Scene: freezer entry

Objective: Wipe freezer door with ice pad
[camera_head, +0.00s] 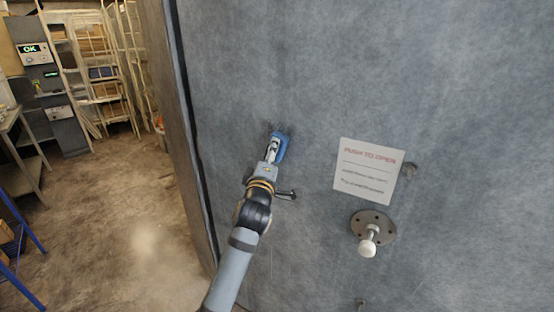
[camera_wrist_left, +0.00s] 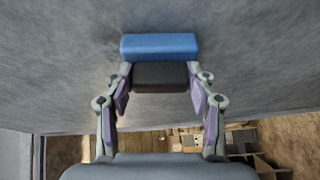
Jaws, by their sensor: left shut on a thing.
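The freezer door (camera_head: 300,70) is a large grey panel that fills most of the head view. The ice pad has a blue part (camera_wrist_left: 160,46) and a dark block (camera_wrist_left: 160,76), seen in the left wrist view. My left gripper (camera_wrist_left: 160,90) is shut on the dark block, with its fingers at both sides. In the head view the blue pad (camera_head: 281,146) is at the door, left of the sign; I cannot tell if it touches the surface. A dark patch (camera_head: 282,128) shows on the door just above the pad. My right gripper is not in view.
A white "PUSH TO OPEN" sign (camera_head: 367,171) and a round plate with a white push knob (camera_head: 369,245) are on the door to the right. The door's dark edge (camera_head: 185,120) is at the left. Shelves (camera_head: 100,70) stand beyond open floor (camera_head: 120,220).

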